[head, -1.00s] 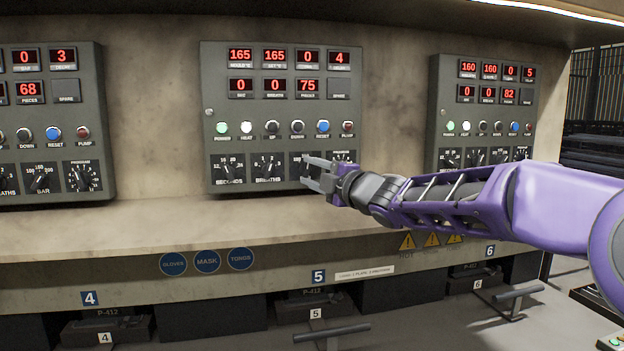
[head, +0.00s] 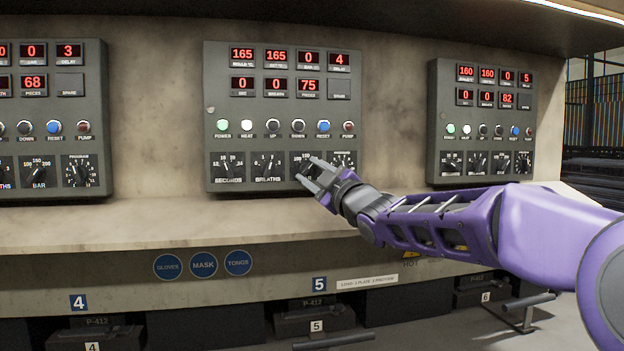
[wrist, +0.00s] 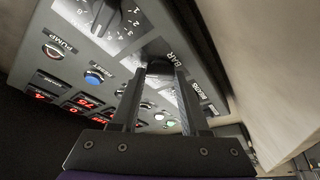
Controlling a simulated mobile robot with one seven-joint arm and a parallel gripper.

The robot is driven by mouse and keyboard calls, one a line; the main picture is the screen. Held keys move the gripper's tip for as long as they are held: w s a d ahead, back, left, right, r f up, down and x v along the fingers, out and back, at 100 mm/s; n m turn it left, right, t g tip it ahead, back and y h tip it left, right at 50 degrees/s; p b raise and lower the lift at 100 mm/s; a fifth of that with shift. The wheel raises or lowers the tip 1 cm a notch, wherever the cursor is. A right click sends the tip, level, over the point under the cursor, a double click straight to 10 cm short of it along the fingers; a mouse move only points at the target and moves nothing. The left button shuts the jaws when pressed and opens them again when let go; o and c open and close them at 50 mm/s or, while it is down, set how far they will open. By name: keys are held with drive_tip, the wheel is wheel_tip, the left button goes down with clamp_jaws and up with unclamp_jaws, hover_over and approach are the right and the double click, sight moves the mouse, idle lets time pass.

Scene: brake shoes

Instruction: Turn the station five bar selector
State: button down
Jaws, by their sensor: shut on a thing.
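The station five panel (head: 283,112) is the grey box in the middle of the head view. Its bar selector (head: 302,160) is the third black dial from the left in the bottom row, partly hidden by my gripper. My gripper (head: 312,171) reaches it from the lower right, with its fingers at the dial. In the wrist view my gripper (wrist: 160,72) has its two fingers on either side of the dark knob beside the BAR label, shut on it. The knob's pointer is hidden, so its setting cannot be read.
The seconds dial (head: 227,166) and breaths dial (head: 267,166) sit to the left; the program dial (head: 343,160) is close on the right, partly covered. Lit buttons (head: 323,126) run just above. A bare ledge (head: 150,225) lies below the panel.

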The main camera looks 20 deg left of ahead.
idle(0.3)
drive_tip(key=shift+c, duration=2)
unclamp_jaws()
drive_tip(key=shift+s+d+f, duration=0.1)
